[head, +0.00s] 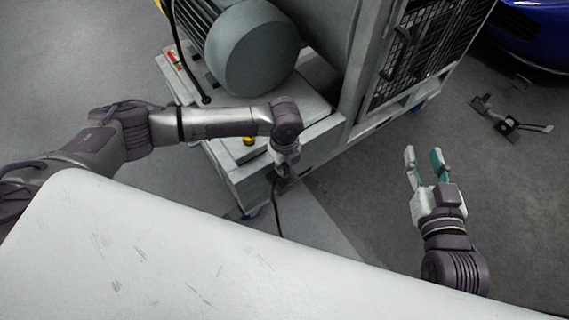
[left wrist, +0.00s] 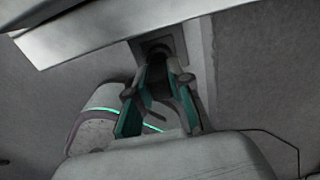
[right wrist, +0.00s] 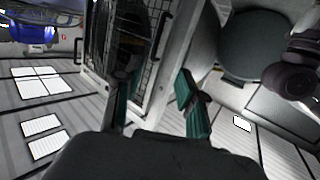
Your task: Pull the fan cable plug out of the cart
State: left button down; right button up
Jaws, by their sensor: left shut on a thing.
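The cart (head: 312,158) is a light grey metal frame carrying a large motor-like fan unit (head: 255,62). My left gripper (head: 284,173) points down at the cart's near side. In the left wrist view its teal-padded fingers (left wrist: 158,98) are closed around the dark fan cable plug (left wrist: 158,78). The plug's far end meets a dark square socket (left wrist: 146,44) on the cart; how deep it sits is hidden. The black cable (head: 277,212) hangs below the left gripper in the head view. My right gripper (head: 426,166) is open and empty, to the right of the cart.
A white, scratched surface (head: 150,260) fills the foreground. A mesh-doored cabinet (head: 425,45) rises on the cart's right part. A dark metal stand (head: 508,122) lies on the floor at right, near a blue car (head: 535,30). Floor around the right gripper is clear.

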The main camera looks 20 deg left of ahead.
aim_at(284, 164)
jog(key=shift+s, duration=0.1)
dwell(0.3)
pick_arm(q)
jog(key=shift+r+p, duration=0.3)
jog(key=shift+p, duration=0.1)
jog(key=shift+r, duration=0.25)
jog(key=shift+r+p, duration=0.25)
jog(key=shift+p, duration=0.35)
jog(key=shift+r+p, duration=0.25)
jog(key=shift+p, duration=0.05)
jog(key=shift+r+p, duration=0.55)
jog(key=shift+p, duration=0.1)
jog(key=shift+r+p, duration=0.55)
jog(key=shift+p, duration=0.1)
pick_arm(e)
jog(key=s+d+f+g+h, duration=0.1)
jog(key=s+d+f+g, duration=0.2)
jog(key=s+f+g, duration=0.2)
jog(key=s+d+f+g+h, duration=0.2)
jog(key=s+f+g, duration=0.4)
jog(key=s, duration=0.4)
jog(key=shift+s+d+f+m+g, duration=0.2)
jog(key=shift+d+m+g, duration=0.1)
jog(key=shift+d+g, duration=0.2)
